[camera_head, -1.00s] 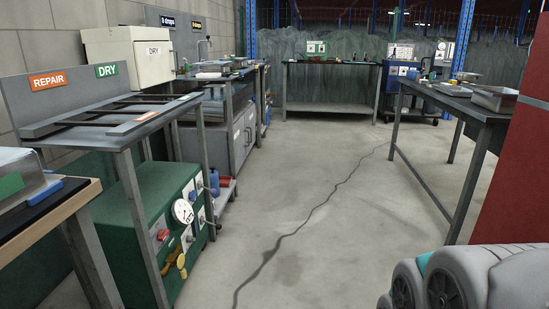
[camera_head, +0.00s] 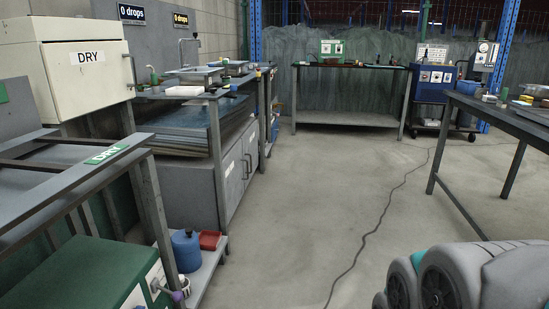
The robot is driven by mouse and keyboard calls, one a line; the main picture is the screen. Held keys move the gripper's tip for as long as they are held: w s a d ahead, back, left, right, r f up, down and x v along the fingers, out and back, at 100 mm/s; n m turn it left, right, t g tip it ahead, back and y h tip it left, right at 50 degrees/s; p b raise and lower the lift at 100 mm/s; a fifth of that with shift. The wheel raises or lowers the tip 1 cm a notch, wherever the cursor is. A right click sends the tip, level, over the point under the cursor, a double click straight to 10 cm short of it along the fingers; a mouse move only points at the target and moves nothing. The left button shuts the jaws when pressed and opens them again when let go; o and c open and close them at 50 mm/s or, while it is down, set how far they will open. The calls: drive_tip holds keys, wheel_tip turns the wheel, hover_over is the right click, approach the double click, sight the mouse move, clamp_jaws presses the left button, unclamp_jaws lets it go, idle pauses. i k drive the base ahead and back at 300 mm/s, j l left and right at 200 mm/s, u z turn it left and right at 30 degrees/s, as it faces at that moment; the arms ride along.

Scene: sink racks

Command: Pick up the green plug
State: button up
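I cannot clearly make out the green plug. A small green object (camera_head: 154,76) stands on the sink bench beside the white DRY cabinet. Another tiny green object (camera_head: 504,93) lies on the right table. Both are too small to tell whether either is a plug. My gripper is not in view; only a grey and teal part of my own body shows at the lower right.
A dark table (camera_head: 500,121) stands at right, a back bench (camera_head: 350,118) far ahead. The middle floor (camera_head: 330,205) is clear, with a thin dark crack or cable.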

sight(225, 63)
drive_tip(key=i+u, duration=0.2)
drive_tip(key=i, duration=0.25)
drive_tip(key=i+l+u, duration=0.15)
drive_tip(key=i, duration=0.35)
drive_tip(key=i+l+u, duration=0.2)
drive_tip(key=i, duration=0.25)
drive_tip(key=i+l+u, duration=0.15)
drive_tip(key=i, duration=0.3)
drive_tip(key=i+l, duration=0.2)
drive_tip(key=i, duration=0.15)
drive_tip(key=i+l, duration=0.25)
drive_tip(key=i+u, duration=0.05)
drive_tip(key=i, duration=0.05)
